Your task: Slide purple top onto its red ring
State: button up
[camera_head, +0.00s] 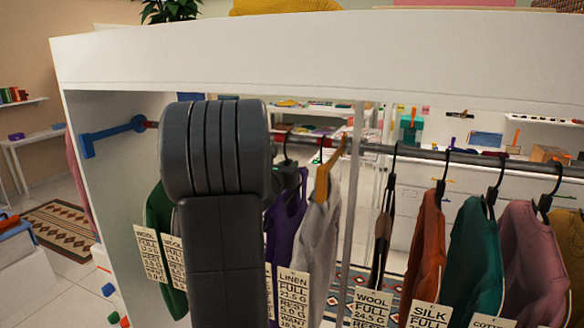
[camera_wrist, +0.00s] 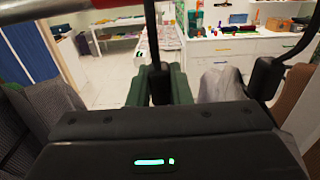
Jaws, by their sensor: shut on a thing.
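The purple top (camera_head: 286,225) hangs from the rail on a dark hanger, just right of my arm in the head view, partly hidden by it. A red ring (camera_head: 281,127) shows on the rail above it. Another red band (camera_head: 151,125) is at the rail's left end.
A grey linen top (camera_head: 318,240) hangs close right of the purple one. Brown, orange (camera_head: 424,245), teal (camera_head: 470,250) and pink (camera_head: 530,255) garments follow along the rail (camera_head: 420,153). A white upright (camera_head: 353,200) stands behind. A blue bracket (camera_head: 105,133) is at the left.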

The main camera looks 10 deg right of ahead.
jog(key=w+a, duration=0.8)
jog(key=a, duration=0.3)
jog(key=shift+a+p, duration=0.4)
jog(key=shift+p, duration=0.05)
jog(key=o, duration=0.9)
jog(key=shift+s, duration=0.1)
jog(key=shift+f, duration=0.1)
jog(key=b+v, duration=0.4)
jog(key=v, duration=0.9)
jog(key=shift+s+a+b, duration=0.2)
jog(key=shift+s+b, duration=0.15)
jog(key=shift+b, duration=0.05)
jog(key=shift+w, duration=0.1)
